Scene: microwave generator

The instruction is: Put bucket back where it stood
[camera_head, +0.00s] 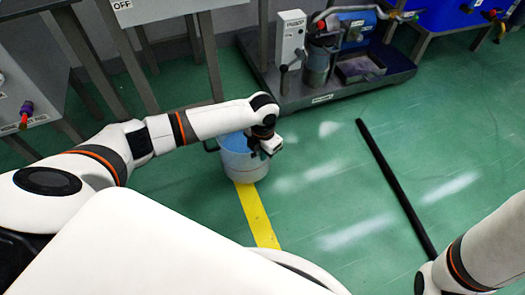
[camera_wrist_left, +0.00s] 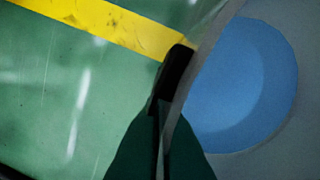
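A light grey-white bucket (camera_head: 246,170) with a blue inside stands upright at the end of a yellow floor line, left of the middle in the head view. I cannot tell whether its bottom touches the floor. My left gripper (camera_head: 268,148) is at the bucket's right rim. In the left wrist view the bucket's blue inside (camera_wrist_left: 235,90) fills the right side. The left gripper's dark fingers (camera_wrist_left: 165,110) close on the thin bucket wall, partly hidden by it. My right arm shows at the lower right of the head view; its gripper is out of sight.
The yellow line (camera_head: 256,215) runs along the green floor towards me. A long black bar (camera_head: 395,185) lies to the right. A dark tray (camera_head: 340,92) with equipment stands behind, and metal table legs (camera_head: 211,60) are at the back left. Floor between bucket and bar is clear.

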